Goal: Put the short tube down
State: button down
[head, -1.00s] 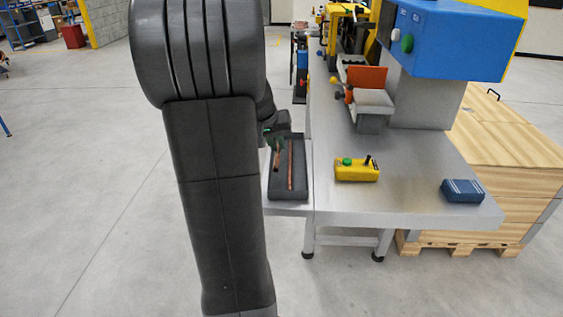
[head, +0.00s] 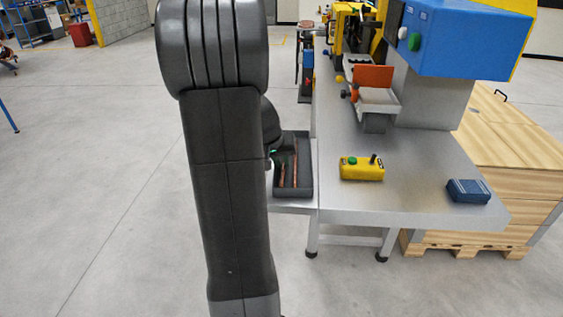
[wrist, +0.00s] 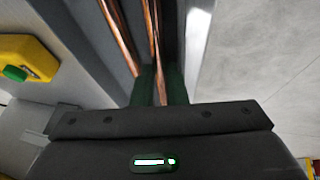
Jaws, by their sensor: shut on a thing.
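The short copper tube (wrist: 155,45) runs up between the green fingers of my gripper (wrist: 160,85) in the wrist view. My gripper is shut on it. In the head view the short tube (head: 281,176) shows in the left part of the dark grey tray (head: 293,193). Whether it touches the tray floor I cannot tell. A longer copper tube (head: 295,163) lies in the tray to its right; it also shows left of the fingers in the wrist view (wrist: 119,36). My arm hides most of the gripper in the head view.
A yellow control box (head: 362,168) with a green button stands right of the tray. A blue block (head: 468,191) sits near the table's right end. The machine with a blue head (head: 462,38) rises behind. The steel table (head: 410,190) is bare between them.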

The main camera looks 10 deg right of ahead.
jog(key=shift+s+a+f+b, duration=0.1)
jog(key=shift+s+f+b, duration=0.15)
jog(key=shift+f, duration=0.25)
jog(key=shift+s+f+b, duration=0.2)
jog(key=shift+f, duration=0.3)
jog(key=c, duration=1.5)
grip_release()
jog(key=shift+o, duration=0.2)
jog(key=shift+r, duration=0.15)
jog(key=shift+w+r+p, duration=0.1)
jog(key=shift+r+p, duration=0.5)
jog(key=shift+p, duration=0.3)
jog(key=shift+a+r, duration=0.1)
jog(key=shift+r, duration=0.25)
jog(key=v, duration=1.1)
jog(key=shift+w+r, duration=0.25)
jog(key=shift+w, duration=0.05)
jog(key=x, duration=0.9)
jog(key=shift+f, duration=0.4)
